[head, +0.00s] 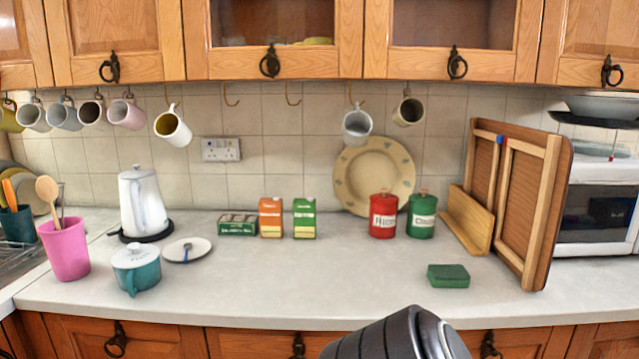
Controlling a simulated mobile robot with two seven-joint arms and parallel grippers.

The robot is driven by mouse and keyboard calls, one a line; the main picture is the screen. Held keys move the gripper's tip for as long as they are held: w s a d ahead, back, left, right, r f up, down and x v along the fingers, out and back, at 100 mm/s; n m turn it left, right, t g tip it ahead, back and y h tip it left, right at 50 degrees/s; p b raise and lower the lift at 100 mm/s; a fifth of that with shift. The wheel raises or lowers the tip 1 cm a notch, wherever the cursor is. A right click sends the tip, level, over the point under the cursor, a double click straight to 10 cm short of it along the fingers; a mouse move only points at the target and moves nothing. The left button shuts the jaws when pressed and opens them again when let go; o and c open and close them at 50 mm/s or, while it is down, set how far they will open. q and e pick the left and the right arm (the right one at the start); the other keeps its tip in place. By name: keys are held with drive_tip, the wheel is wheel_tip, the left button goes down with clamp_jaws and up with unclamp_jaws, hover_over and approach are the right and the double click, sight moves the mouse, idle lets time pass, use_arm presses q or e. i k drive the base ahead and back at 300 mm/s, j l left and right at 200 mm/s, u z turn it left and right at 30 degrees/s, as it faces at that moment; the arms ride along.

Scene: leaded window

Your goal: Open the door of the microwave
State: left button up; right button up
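The white microwave (600,172) stands on the counter at the far right, cut off by the picture's edge. Its dark front window (580,222) shows. Its left side is hidden behind a wooden board, and its right side is out of view. I cannot tell for certain whether its door is fully shut. Neither gripper is in view. Only a dark grey, ribbed link of one of my arms shows at the bottom, right of centre, in front of the counter edge.
A large framed wooden board (522,200) leans upright beside the microwave. A green block (448,275) lies on the counter (340,285) before it. Red (383,216) and green (422,216) canisters stand further back. A grey bowl (602,107) sits above the microwave.

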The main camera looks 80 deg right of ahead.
sight(597, 221)
drive_tip(key=z, duration=4)
drive_tip(key=i+l+z, duration=0.15)
drive_tip(key=i+l, duration=0.45)
